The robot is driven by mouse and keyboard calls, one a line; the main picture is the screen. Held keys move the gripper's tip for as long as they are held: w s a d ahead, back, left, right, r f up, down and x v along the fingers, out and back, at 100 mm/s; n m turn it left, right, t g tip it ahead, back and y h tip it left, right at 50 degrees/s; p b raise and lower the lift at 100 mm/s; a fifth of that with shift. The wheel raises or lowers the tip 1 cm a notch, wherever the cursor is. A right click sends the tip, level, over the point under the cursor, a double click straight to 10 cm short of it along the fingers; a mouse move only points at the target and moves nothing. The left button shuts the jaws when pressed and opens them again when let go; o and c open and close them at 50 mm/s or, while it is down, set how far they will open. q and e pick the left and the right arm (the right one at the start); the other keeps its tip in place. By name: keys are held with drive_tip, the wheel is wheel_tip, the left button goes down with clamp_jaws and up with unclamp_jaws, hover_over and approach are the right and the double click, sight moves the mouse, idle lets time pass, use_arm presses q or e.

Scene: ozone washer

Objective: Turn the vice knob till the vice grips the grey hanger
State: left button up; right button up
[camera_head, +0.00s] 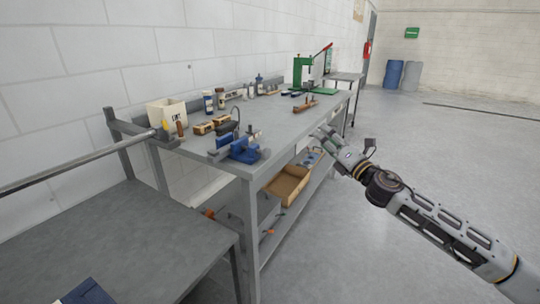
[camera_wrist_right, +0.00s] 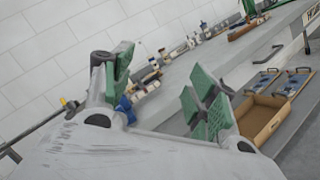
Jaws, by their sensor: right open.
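The blue vice (camera_head: 245,150) is mounted at the near corner of the grey workbench. In the right wrist view a small part of the blue vice (camera_wrist_right: 125,109) shows behind a finger; the rest is hidden. Its knob is too small to make out. A thin dark curved piece (camera_head: 238,113) rises behind the vice; I cannot tell whether it is the grey hanger. My right gripper (camera_head: 325,137) is off the bench's right edge, to the right of the vice and apart from it. Its green-padded fingers (camera_wrist_right: 163,92) are spread and empty. My left gripper is not in view.
The workbench top (camera_head: 278,122) carries wooden blocks (camera_head: 210,124), bottles (camera_head: 208,102) and a green press (camera_head: 305,72). A cardboard box (camera_head: 287,186) sits on the shelf below. A lower grey table (camera_head: 120,235) stands front left. The floor (camera_head: 420,140) at right is clear.

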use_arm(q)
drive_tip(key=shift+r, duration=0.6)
use_arm(e)
drive_tip(key=s+a+f+n+g+y, duration=0.5)
drive_tip(key=n+g, duration=0.3)
drive_tip(key=n, duration=0.7)
drive_tip(key=shift+s+a+f+y, duration=0.3)
drive_tip(key=shift+s+a+y, duration=0.15)
drive_tip(key=shift+a, duration=0.3)
drive_tip(key=shift+w+a, duration=0.1)
drive_tip(key=shift+a, duration=0.05)
approach(268, 153)
drive_tip(key=shift+p+x, duration=0.3)
drive_tip(key=shift+x, duration=3.85)
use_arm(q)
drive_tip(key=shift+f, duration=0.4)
use_arm(e)
drive_tip(key=shift+w+a, duration=0.3)
drive_tip(key=shift+a, duration=0.1)
